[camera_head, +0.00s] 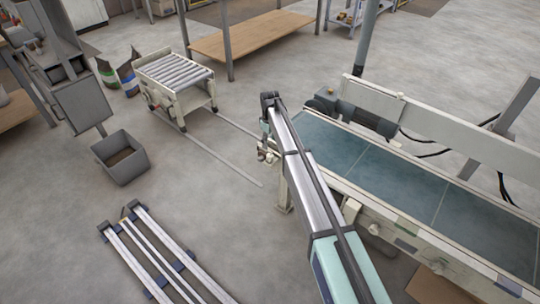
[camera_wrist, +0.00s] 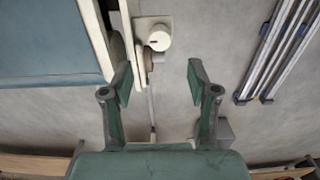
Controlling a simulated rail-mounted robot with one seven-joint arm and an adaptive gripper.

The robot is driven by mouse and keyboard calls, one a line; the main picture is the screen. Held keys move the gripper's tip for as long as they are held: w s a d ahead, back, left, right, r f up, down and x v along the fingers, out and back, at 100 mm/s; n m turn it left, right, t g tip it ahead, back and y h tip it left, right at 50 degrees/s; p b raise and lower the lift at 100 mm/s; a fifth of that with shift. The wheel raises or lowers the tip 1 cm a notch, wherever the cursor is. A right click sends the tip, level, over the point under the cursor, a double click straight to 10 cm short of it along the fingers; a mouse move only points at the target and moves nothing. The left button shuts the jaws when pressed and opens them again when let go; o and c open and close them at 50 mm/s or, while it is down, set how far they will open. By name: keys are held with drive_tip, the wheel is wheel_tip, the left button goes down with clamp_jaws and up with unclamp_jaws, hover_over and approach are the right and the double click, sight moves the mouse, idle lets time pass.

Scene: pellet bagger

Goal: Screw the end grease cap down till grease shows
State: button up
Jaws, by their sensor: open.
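In the wrist view, my gripper (camera_wrist: 160,76) is open and empty, its two green-grey fingers spread wide. A round off-white cap (camera_wrist: 159,36) sits on a pale bracket at the end of the conveyor frame, just beyond the fingertips and roughly between them. It looks like the end grease cap, with a small dark mark on its face. The fingers appear apart from it. I see no grease, but the detail is too small to be sure. In the head view, my arm reaches to the conveyor's near-left end and hides much of that area; I cannot make out the cap there.
The conveyor's blue-green belt (camera_head: 385,172) runs to the right and also fills the upper left of the wrist view (camera_wrist: 45,38). Metal rails (camera_head: 150,250) lie on the floor at lower left. A grey bin (camera_head: 121,160) and a roller cart (camera_head: 176,82) stand farther off.

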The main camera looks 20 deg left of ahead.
sight(270, 155)
wheel_tip(270, 155, down, 9)
drive_tip(key=shift+r, duration=0.15)
idle(0.4)
clamp_jaws()
